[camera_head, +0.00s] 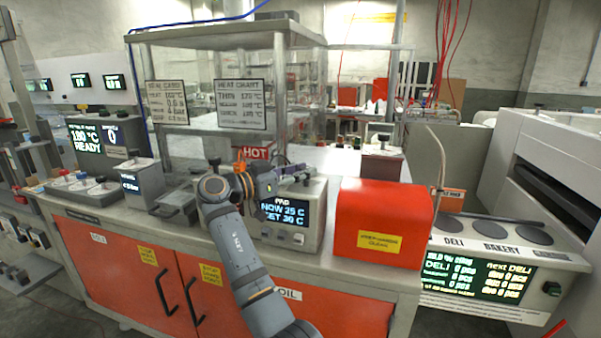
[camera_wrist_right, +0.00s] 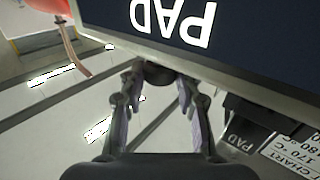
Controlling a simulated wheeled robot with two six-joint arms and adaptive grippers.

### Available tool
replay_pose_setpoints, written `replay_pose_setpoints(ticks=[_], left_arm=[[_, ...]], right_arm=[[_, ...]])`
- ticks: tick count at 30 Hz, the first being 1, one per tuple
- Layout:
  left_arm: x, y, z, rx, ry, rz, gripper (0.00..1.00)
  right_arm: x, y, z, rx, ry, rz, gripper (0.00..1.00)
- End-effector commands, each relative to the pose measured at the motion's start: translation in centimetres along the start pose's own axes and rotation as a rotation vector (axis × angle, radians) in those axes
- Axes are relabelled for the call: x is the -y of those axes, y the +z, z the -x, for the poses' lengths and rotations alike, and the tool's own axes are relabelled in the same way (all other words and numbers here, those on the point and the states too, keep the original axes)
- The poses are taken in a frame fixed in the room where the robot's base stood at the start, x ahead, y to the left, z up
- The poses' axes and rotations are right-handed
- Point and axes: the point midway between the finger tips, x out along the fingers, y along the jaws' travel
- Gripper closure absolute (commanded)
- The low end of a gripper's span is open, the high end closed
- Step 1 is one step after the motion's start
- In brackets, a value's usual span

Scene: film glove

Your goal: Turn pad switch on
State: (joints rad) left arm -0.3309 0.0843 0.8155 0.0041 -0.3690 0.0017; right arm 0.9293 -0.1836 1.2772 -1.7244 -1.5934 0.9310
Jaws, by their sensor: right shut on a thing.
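The pad unit is a pale box with a dark display (camera_head: 285,213) that reads PAD, NOW 25 C, SET 30 C. A small pale control (camera_head: 299,239) sits low on its front. My right gripper (camera_head: 302,173) reaches across the top of the unit from the left. In the right wrist view its fingers (camera_wrist_right: 158,90) are closed around a small dark round part (camera_wrist_right: 158,72) beside the unit's display (camera_wrist_right: 190,25), seen upside down. This looks like the pad switch; its setting cannot be read. My left gripper is not in view.
A red box with a yellow label (camera_head: 380,241) stands right of the pad unit. A glass enclosure with heat signs (camera_head: 240,104) rises behind. A HOT sign (camera_head: 255,153) is close above my wrist. Deli and bakery pads (camera_head: 487,230) lie at the far right.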

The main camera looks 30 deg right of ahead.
Motion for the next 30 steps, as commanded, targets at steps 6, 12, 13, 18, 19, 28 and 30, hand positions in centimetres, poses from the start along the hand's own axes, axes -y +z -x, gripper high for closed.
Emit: replay_pose_setpoints(ticks=[6,12,13,18,19,28,30], left_arm=[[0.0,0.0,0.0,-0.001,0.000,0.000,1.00],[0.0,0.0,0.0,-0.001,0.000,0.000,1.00],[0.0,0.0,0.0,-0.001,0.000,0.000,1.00],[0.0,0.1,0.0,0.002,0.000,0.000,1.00],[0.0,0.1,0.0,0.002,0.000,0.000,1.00],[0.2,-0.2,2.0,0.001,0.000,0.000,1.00],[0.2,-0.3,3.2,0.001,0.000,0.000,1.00]], right_arm=[[0.0,0.0,0.0,0.000,0.000,0.000,0.44],[0.0,0.0,0.0,0.000,-0.001,0.000,0.44],[0.0,0.0,0.0,0.000,-0.001,0.000,0.44],[0.0,0.0,0.0,0.000,-0.001,0.000,0.44],[0.0,0.0,0.0,0.000,-0.001,0.000,0.44],[-0.4,-0.4,0.0,0.002,-0.141,0.000,0.44],[-0.5,-0.6,-0.1,0.002,-0.215,0.000,0.44]])
